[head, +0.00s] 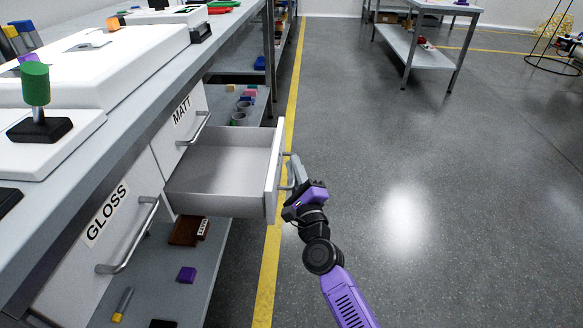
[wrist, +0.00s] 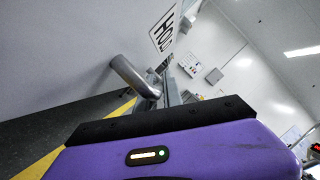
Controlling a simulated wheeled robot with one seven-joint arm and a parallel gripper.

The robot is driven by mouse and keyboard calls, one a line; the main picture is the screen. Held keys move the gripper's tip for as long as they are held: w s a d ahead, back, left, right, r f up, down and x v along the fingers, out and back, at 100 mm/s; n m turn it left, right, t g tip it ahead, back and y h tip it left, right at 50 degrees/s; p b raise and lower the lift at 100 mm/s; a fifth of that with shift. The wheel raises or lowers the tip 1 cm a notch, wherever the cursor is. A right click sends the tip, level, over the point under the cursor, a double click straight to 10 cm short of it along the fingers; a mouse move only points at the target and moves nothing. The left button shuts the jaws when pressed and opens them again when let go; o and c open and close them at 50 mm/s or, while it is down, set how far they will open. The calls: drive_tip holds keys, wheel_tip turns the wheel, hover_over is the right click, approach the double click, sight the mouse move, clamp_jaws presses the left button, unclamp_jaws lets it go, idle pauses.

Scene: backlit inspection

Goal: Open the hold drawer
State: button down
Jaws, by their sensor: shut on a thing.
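The hold drawer (head: 225,197) is pulled well out from under the workbench, and its inside looks empty. Its white front panel (head: 273,165) faces right. In the wrist view, the label (wrist: 163,29) on the front panel is partly visible and begins with "HO". The drawer's grey bar handle (wrist: 132,75) shows close up there. My gripper (head: 295,172) is at the outer side of the front panel, shut on the handle. The fingertips are small in the head view and mostly hidden in the wrist view.
The closed GLOSS drawer (head: 118,237) and MATT drawer (head: 183,127) have bar handles at the left. A lower shelf (head: 150,275) holds several small items. The workbench top carries a green-knobbed stand (head: 36,100). The floor (head: 400,160) to the right is clear.

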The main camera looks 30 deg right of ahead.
drive_tip(key=shift+a+f, duration=0.1)
drive_tip(key=shift+a, duration=0.05)
drive_tip(key=c, duration=1.8)
unclamp_jaws()
drive_tip(key=shift+o, duration=0.2)
drive_tip(key=shift+s, duration=0.1)
drive_tip(key=v, duration=0.7)
drive_tip(key=shift+s+p, duration=0.3)
drive_tip(key=shift+p, duration=0.05)
